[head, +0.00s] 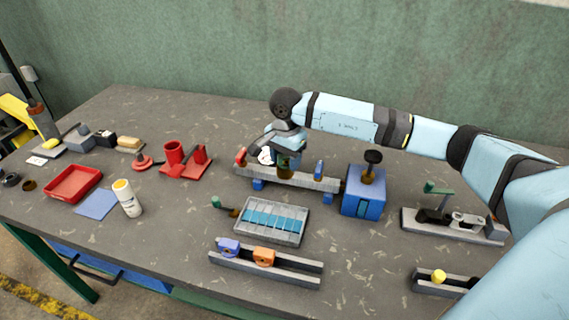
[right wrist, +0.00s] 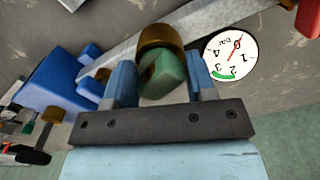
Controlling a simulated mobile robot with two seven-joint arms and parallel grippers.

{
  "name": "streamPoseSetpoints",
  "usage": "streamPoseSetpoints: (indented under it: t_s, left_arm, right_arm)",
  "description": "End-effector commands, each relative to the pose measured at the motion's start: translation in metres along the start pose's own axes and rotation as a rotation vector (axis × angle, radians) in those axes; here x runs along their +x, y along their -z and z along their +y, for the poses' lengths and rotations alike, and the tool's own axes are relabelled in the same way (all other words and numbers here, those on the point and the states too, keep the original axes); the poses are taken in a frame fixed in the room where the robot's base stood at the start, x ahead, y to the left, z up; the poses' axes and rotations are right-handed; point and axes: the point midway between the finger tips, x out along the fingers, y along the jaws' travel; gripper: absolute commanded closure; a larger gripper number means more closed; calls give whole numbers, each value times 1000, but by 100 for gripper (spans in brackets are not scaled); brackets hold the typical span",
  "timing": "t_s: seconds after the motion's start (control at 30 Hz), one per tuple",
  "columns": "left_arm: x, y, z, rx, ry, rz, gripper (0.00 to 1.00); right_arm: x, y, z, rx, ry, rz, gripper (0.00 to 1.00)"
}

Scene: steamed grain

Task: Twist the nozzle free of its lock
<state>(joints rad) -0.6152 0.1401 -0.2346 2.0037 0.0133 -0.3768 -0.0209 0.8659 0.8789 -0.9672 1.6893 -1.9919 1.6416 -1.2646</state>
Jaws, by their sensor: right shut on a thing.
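A grey rail fixture (head: 310,181) on blue feet stands at the middle of the table. A brass collar (head: 286,173) sits midway along it and also shows in the right wrist view (right wrist: 158,37). My right gripper (head: 285,158) reaches down over it from above. In the right wrist view its two blue fingers (right wrist: 162,80) are shut on a green block-like part, which I take for the nozzle (right wrist: 161,76), right against the brass collar. The lock itself cannot be made out. My left gripper is not in view.
A round pressure gauge (right wrist: 229,56) is close beside one finger. A blue box with a black knob (head: 362,202) stands right of the fixture. A grey tray (head: 272,240) and a slotted rail (head: 290,275) lie in front. Red parts (head: 185,162) stand to the left.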

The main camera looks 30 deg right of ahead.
Motion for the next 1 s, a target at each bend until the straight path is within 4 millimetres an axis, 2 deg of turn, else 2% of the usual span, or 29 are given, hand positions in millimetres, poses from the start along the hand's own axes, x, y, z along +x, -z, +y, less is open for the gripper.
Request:
streamPoseSetpoints:
  t_s: [0.03, 0.3, 0.7, 1.0]
  left_arm:
    - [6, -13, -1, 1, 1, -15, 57]
    - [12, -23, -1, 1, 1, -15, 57]
    - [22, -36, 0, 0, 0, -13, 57]
    - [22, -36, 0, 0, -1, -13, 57]
  right_arm:
    - [4, 0, 0, -25, 1, 1, 70]
    - [5, 0, -1, -182, 0, 0, 70]
    - [6, 0, -1, -409, 1, 1, 70]
    - [6, 0, -1, -443, 0, 0, 70]
